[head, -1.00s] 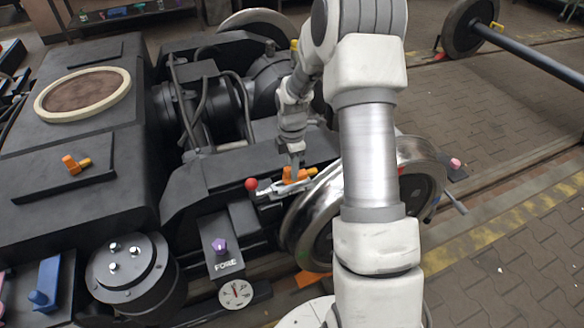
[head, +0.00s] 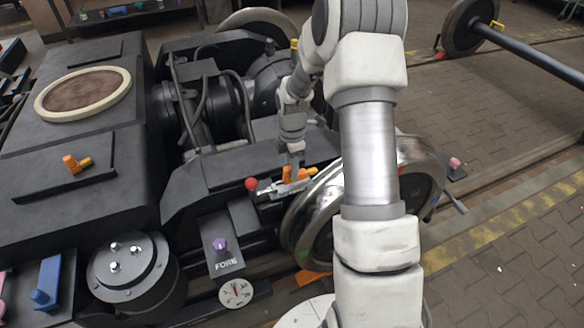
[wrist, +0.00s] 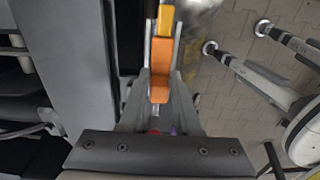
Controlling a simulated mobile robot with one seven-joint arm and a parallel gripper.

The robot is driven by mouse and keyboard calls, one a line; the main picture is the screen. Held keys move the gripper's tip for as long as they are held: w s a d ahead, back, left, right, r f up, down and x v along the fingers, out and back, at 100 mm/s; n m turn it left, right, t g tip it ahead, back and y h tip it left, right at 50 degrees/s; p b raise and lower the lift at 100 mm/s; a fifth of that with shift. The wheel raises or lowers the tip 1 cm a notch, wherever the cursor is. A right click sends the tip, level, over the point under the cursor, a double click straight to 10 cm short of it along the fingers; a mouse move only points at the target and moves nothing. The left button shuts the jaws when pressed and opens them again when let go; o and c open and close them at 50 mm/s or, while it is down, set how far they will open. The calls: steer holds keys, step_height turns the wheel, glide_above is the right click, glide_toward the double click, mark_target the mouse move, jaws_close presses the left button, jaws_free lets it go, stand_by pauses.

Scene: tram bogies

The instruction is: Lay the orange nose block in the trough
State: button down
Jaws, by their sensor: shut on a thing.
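My gripper (head: 292,178) is over the black side frame beside the shiny wheel. It is shut on the orange nose block (wrist: 160,78), which has a yellow end. In the wrist view the block sits between the two grey fingers, its yellow end pointing up the picture. In the head view the held block (head: 287,173) shows small, just above a light grey fitting (head: 268,191) with a red ball at its left end. I cannot tell whether this fitting is the trough, or whether the block touches it.
A purple knob (head: 219,245) stands on the block marked FORE, above a dial (head: 236,293). The shiny wheel (head: 318,205) is close to the gripper on its right. Paved floor lies right.

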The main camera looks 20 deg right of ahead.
steer(key=shift+f+b, duration=0.55)
steer(key=shift+f, duration=0.75)
stand_by(0.4)
steer(key=c, duration=0.5)
jaws_free()
steer(key=shift+c, duration=0.2)
step_height(320, 180, up, 18)
steer(key=p, duration=0.5)
steer(key=shift+f, duration=0.25)
